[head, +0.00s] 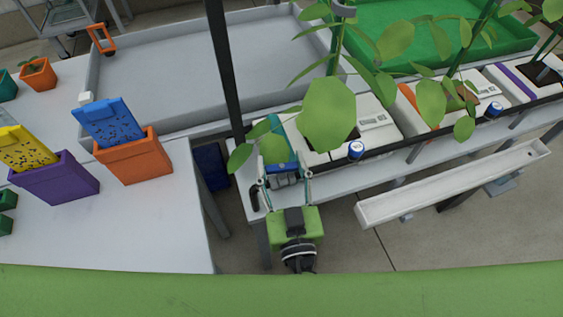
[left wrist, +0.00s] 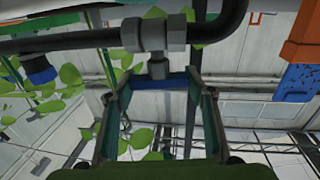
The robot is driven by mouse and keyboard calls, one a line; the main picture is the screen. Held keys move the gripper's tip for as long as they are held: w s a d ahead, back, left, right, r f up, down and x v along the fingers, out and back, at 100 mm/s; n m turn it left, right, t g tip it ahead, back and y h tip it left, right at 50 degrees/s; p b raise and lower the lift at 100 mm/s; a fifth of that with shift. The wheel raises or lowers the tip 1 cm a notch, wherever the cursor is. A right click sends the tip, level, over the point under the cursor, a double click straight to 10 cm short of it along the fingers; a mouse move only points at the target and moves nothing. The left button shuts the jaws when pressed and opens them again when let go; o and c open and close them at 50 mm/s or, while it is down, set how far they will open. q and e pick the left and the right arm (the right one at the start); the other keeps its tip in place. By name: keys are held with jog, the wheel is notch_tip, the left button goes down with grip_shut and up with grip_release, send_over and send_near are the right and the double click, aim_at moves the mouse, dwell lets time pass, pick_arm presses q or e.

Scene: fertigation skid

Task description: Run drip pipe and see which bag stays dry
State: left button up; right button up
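My left gripper (head: 286,172) reaches up to the near left end of the bench; its fingers stand wide apart. A blue handle-like bar (left wrist: 165,82) lies between the fingertips in the left wrist view, below a grey fitting (left wrist: 155,36) on the black drip pipe (left wrist: 75,42). Whether the fingers touch the bar I cannot tell. White grow bags (head: 376,121) lie in a row under leafy plants; one has an orange band (head: 407,97), one a purple band (head: 518,82). Leaves partly hide the leftmost bag. My right gripper is out of view.
Orange (head: 133,160) and purple (head: 54,181) pots holding blue and yellow cards stand on the left table (head: 150,225). A white gutter (head: 450,187) runs in front of the bench. A black upright post (head: 226,75) rises beside my left gripper.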

pick_arm(q)
jog(key=c, duration=0.4)
